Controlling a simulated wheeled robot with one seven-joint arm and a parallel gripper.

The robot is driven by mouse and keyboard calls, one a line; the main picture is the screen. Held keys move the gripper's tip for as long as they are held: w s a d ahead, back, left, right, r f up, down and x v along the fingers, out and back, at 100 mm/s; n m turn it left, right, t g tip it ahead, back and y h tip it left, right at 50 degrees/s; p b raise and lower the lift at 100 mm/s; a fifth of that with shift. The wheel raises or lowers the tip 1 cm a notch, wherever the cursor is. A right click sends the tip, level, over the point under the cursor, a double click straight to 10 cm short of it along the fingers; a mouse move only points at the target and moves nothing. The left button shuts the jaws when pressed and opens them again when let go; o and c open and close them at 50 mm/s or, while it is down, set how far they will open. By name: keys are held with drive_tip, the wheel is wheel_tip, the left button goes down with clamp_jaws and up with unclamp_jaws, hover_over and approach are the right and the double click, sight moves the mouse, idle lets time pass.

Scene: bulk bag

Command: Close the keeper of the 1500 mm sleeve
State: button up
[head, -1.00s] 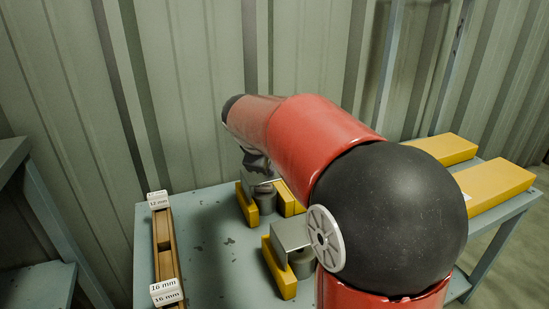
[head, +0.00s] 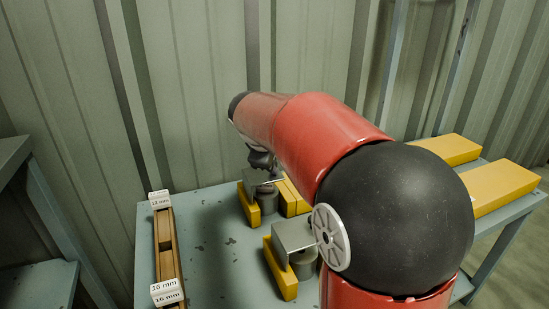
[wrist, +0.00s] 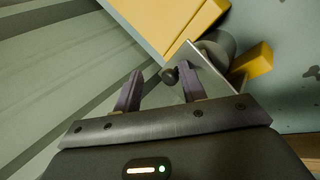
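In the head view two grey metal keeper plates are seen with yellow blocks and grey cylinders: a near plate (head: 292,236) and a far plate (head: 262,177). No 1500 mm label is readable, so I cannot tell which sleeve is which from markings. My gripper (head: 260,158) is at the far plate, partly hidden by my arm. In the wrist view my gripper (wrist: 159,69) has its two fingers apart. A dark round knob (wrist: 170,75) on the plate (wrist: 202,75) shows between the fingertips, closer to the right finger. Contact cannot be told.
A wooden rack (head: 166,245) with white 12 mm and 16 mm labels stands along the table's left side. Long yellow blocks (head: 500,187) lie at the right. The table (head: 212,240) is bare between rack and plates. A corrugated wall (head: 200,90) rises behind.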

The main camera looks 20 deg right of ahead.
drive_tip(key=shift+s+d+f, duration=0.3)
drive_tip(key=shift+d+f, duration=0.1)
drive_tip(key=shift+d, duration=0.15)
drive_tip(key=w+v, duration=0.1)
drive_tip(key=v, duration=0.7)
drive_tip(key=shift+s+a+r, duration=0.2)
drive_tip(key=shift+a+r, duration=0.15)
drive_tip(key=shift+a, duration=0.1)
